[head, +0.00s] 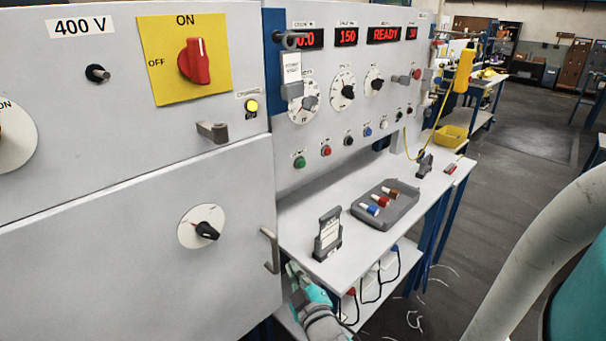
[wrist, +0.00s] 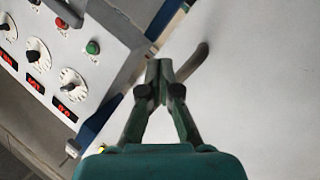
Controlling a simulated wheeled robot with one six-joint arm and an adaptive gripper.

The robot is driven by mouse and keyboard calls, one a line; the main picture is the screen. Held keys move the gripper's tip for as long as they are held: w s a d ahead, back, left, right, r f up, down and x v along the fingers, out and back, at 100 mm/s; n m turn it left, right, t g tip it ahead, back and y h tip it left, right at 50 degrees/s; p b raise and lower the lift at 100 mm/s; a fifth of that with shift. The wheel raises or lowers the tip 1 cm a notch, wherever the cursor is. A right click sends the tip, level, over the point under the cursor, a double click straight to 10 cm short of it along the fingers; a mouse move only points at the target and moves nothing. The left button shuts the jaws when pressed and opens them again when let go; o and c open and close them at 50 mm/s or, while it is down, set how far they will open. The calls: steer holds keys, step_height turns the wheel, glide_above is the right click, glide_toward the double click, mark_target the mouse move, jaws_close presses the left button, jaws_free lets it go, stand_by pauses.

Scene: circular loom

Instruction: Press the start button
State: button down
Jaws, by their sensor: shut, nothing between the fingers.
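The green button (head: 299,162), likely the start button, is at the lower left of the grey control panel, left of a red button (head: 326,151). It also shows in the wrist view (wrist: 93,47), upper left of my gripper and apart from it. My gripper (head: 291,269) is low beside the cabinet's right edge, below the green button in the head view. In the wrist view my gripper (wrist: 160,70) has its fingertips together with nothing between them. A display on the panel (head: 384,35) reads READY.
A grey cabinet door handle (head: 271,251) is close to my gripper. A shelf (head: 330,225) below the panel bears a grey stand (head: 328,233) and a tray (head: 404,206) with coloured pieces. A red rotary switch (head: 195,61) is on the cabinet at left. Open floor lies at right.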

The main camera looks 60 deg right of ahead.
mark_target(302, 164)
steer(key=s+d+r+m+g+h, duration=0.1)
steer(key=d+r+g+h, duration=0.3)
steer(key=d+r, duration=1)
steer(key=d+m+h, duration=0.1)
steer(key=d, duration=0.3)
steer(key=shift+r+h, duration=0.35)
steer(key=shift+h, duration=0.05)
steer(key=w+d, duration=0.2)
steer(key=w, duration=0.6)
steer(key=shift+w, duration=0.25)
steer(key=shift+w+d, duration=0.1)
steer(key=shift+w, duration=0.05)
stand_by(0.4)
steer(key=shift+w, duration=0.25)
steer(key=shift+w+d, duration=0.15)
steer(key=shift+w, duration=0.3)
stand_by(0.8)
steer(key=shift+s+a, duration=0.2)
steer(key=shift+s, duration=0.65)
